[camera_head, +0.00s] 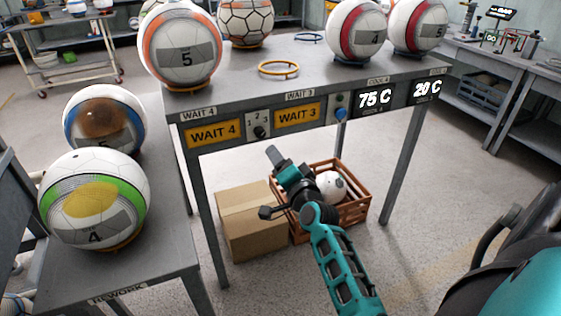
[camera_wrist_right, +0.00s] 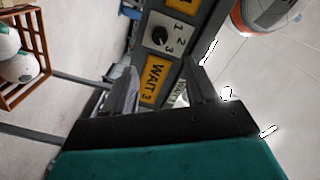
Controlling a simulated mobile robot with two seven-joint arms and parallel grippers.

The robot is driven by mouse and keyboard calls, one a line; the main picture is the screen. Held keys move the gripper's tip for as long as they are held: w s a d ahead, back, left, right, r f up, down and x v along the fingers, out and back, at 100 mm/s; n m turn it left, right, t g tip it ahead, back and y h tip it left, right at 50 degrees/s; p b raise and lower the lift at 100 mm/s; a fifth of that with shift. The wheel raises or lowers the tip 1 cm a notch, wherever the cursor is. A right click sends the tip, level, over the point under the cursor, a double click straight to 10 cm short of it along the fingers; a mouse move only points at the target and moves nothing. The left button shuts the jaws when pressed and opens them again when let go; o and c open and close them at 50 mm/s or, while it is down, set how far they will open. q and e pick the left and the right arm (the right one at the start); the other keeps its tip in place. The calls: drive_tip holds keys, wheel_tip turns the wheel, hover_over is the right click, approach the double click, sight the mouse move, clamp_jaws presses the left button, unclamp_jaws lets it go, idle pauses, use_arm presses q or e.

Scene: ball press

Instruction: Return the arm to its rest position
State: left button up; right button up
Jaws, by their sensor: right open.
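My right arm (camera_head: 340,262) comes up from the bottom of the head view. Its gripper (camera_head: 269,183) is in front of the grey bench (camera_head: 330,62), below the bench's front panel. The gripper is open and holds nothing. In the right wrist view its two fingers (camera_wrist_right: 160,82) stand apart, with the yellow WAIT 3 sign (camera_wrist_right: 157,78) seen between them. The knob marked 1 2 3 (camera_head: 260,131) also shows just beyond the fingers in the wrist view (camera_wrist_right: 160,36). My left gripper is not in view.
A wooden crate (camera_head: 352,208) with balls and a cardboard box (camera_head: 250,222) stand on the floor behind my right arm. Several balls sit on the bench, including an orange one (camera_head: 180,45). A rework table (camera_head: 165,257) with two balls is at the left.

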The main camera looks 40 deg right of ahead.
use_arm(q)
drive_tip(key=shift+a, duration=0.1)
use_arm(e)
drive_tip(key=s+a+f+n+g+y+p, duration=0.3)
drive_tip(key=s+a+f+n+p, duration=0.1)
drive_tip(key=s+a+n, duration=0.4)
drive_tip(key=s+a+f+n+g+y+p, duration=0.3)
drive_tip(key=s+a+f+n+p, duration=0.1)
drive_tip(key=s+a+n, duration=0.5)
drive_tip(key=s+a, duration=0.2)
drive_tip(key=s, duration=0.2)
drive_tip(key=shift+f+p, duration=0.25)
drive_tip(key=shift+p, duration=0.15)
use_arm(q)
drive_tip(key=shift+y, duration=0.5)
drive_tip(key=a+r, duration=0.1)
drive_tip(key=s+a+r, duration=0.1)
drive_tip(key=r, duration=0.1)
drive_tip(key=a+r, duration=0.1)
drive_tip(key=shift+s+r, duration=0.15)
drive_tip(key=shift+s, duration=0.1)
use_arm(e)
drive_tip(key=shift+s+f, duration=0.1)
drive_tip(key=shift+s, duration=0.05)
